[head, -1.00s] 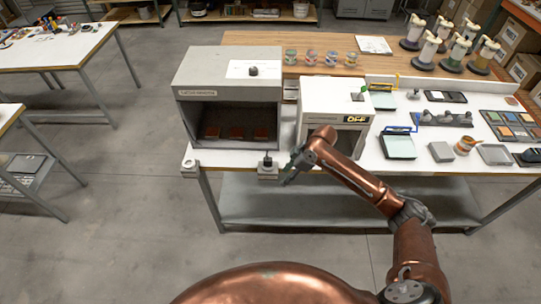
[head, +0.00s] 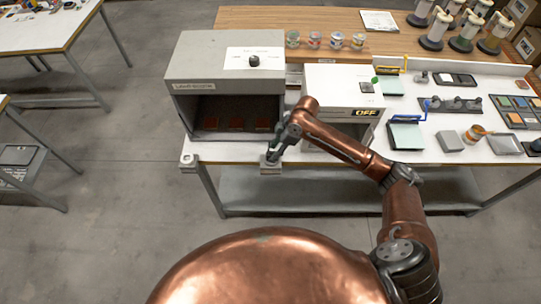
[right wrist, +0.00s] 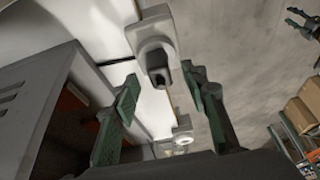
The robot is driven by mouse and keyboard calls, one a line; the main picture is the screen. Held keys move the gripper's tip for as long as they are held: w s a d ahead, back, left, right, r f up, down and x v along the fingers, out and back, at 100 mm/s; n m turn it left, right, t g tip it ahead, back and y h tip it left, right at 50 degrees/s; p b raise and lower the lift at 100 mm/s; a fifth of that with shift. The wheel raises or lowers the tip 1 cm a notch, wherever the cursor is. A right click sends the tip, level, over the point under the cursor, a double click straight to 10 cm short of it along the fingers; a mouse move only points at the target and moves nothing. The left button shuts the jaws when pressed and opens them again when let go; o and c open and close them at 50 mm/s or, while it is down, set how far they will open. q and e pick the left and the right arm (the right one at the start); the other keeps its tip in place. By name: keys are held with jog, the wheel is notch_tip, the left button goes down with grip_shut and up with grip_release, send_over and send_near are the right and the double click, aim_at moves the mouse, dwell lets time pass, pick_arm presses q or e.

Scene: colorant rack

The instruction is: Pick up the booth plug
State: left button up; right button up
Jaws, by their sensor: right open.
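The booth plug (right wrist: 158,68) is a small dark plug standing in a pale outlet block (right wrist: 150,30) at the table's front edge. In the head view the outlet block (head: 270,166) shows just below my right gripper (head: 276,150), and the plug is mostly hidden by it. In the right wrist view my right gripper (right wrist: 165,108) is open, with green-padded fingers apart and nothing held. The plug appears near the gap between the fingertips, slightly above it in the picture; contact is not visible. My left gripper is not visible in the head view.
A grey light booth (head: 226,85) with red samples stands close left of the gripper. A white box with an OFF display (head: 340,95) stands to the right. A second outlet block (head: 188,161) sits at the table's front left corner. The floor in front is clear.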

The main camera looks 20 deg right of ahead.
aim_at(271, 154)
jog(key=x, duration=0.2)
jog(key=shift+w+a+f, duration=0.15)
jog(key=shift+a+f, duration=0.15)
jog(key=shift+f, duration=0.2)
jog(key=c, duration=1)
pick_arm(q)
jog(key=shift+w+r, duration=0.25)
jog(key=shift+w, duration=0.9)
pick_arm(e)
grip_shut()
